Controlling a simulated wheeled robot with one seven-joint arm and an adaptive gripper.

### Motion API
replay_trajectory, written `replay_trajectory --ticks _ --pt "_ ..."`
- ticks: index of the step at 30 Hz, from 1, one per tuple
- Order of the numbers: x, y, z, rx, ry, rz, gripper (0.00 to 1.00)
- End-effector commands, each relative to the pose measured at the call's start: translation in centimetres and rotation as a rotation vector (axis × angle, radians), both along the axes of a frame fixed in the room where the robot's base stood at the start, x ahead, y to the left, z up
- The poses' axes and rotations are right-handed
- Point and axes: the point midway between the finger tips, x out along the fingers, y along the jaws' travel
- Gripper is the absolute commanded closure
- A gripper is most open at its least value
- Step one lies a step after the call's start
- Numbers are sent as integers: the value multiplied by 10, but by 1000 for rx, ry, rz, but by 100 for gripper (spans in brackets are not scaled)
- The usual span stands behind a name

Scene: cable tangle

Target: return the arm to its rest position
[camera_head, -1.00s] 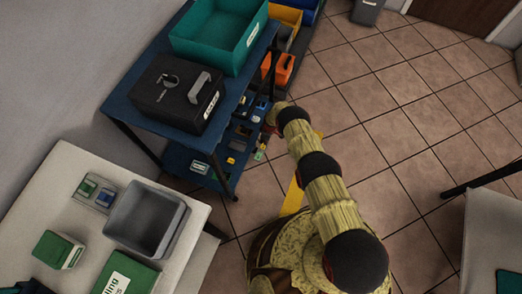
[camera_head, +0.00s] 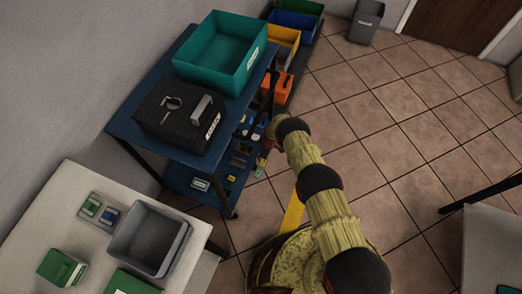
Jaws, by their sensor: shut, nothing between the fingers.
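My arm (camera_head: 323,195) reaches up the picture from my base toward the blue cart. Its beige links have black joints, and the far end bends down beside the cart's right side. My gripper (camera_head: 264,152) is at that far end, small and partly hidden by the wrist. It is shut and empty, next to the lower shelf; I cannot tell whether it touches anything there.
The blue cart (camera_head: 126,124) carries a teal bin (camera_head: 222,48) and a black cash box (camera_head: 180,115); small items crowd its lower shelf. A white table (camera_head: 62,205) with a grey tray (camera_head: 148,238) is at lower left. Another table (camera_head: 490,240) is at right. Tiled floor (camera_head: 390,130) between is open.

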Motion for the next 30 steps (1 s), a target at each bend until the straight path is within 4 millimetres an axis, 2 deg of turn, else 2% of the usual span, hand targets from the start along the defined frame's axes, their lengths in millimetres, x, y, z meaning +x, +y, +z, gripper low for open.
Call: replay_trajectory --ticks 8,14,21,24,30 --pt "0 0 0 0 1 -6 100" --pt "-9 0 -1 4 52 -142 100" --pt "-93 -20 -18 -58 247 -324 100" --pt "-118 -27 2 -94 323 -405 100" --pt "-130 -34 58 -142 392 -517 100"
